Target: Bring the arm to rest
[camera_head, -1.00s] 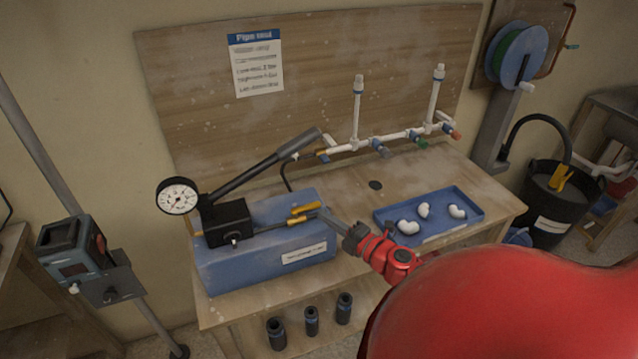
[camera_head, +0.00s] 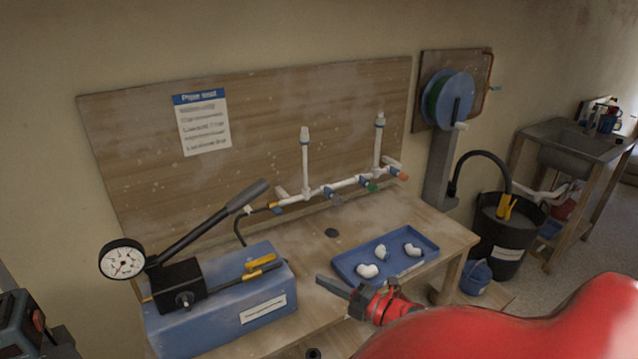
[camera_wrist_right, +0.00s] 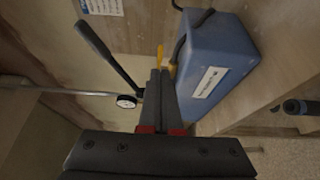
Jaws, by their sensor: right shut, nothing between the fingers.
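My right arm comes in from the lower right in the head view, large and red. Its gripper (camera_head: 336,287) is shut and empty, in front of the workbench between the blue pump box and the blue tray. In the right wrist view the gripper's two dark fingers (camera_wrist_right: 157,88) lie together. The blue pump box (camera_head: 217,312) with its black lever and round gauge (camera_head: 122,260) stands on the left of the bench; it also shows in the right wrist view (camera_wrist_right: 222,55). My left gripper is not in view.
A blue tray (camera_head: 345,264) with white elbow fittings lies on the wooden bench (camera_head: 398,211). White pipework (camera_head: 345,184) runs along the backboard. A black bucket (camera_head: 507,240) stands right of the bench. A blue-grey device (camera_head: 22,325) is at the lower left.

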